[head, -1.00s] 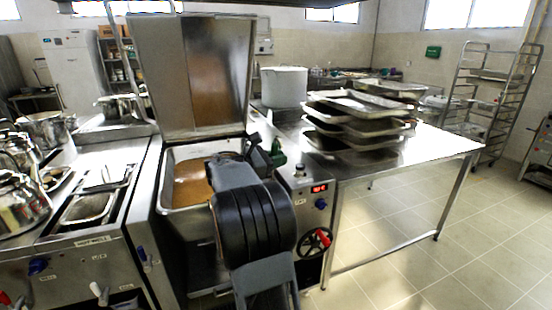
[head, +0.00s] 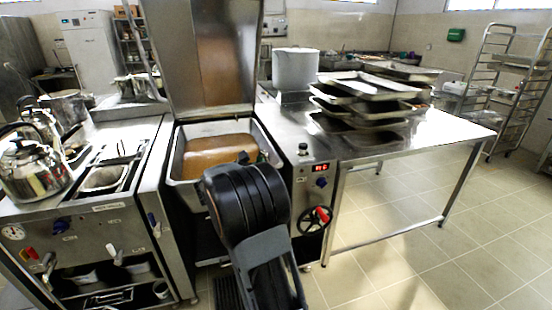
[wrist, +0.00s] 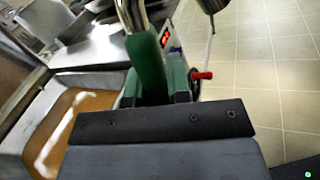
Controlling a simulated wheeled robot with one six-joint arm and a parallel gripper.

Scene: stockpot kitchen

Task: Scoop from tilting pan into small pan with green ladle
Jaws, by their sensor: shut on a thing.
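The tilting pan (head: 176,165) stands open in the middle of the head view, its tall lid (head: 213,60) raised. Brown food (head: 212,153) lies in it; the food also shows at the left of the wrist view (wrist: 65,125). My gripper (wrist: 158,82) is shut on the green handle of the ladle (wrist: 147,62), whose metal shaft runs up out of the wrist view. I cannot make out the ladle's bowl. In the head view my arm hides most of the gripper, at the pan's right front. I cannot tell which vessel is the small pan.
A large pale pot (head: 296,69) stands on the steel table right of the pan, beside stacked trays (head: 365,100). A control panel with a red-handled wheel (head: 316,219) is at the pan's right. A kettle (head: 32,168) stands left.

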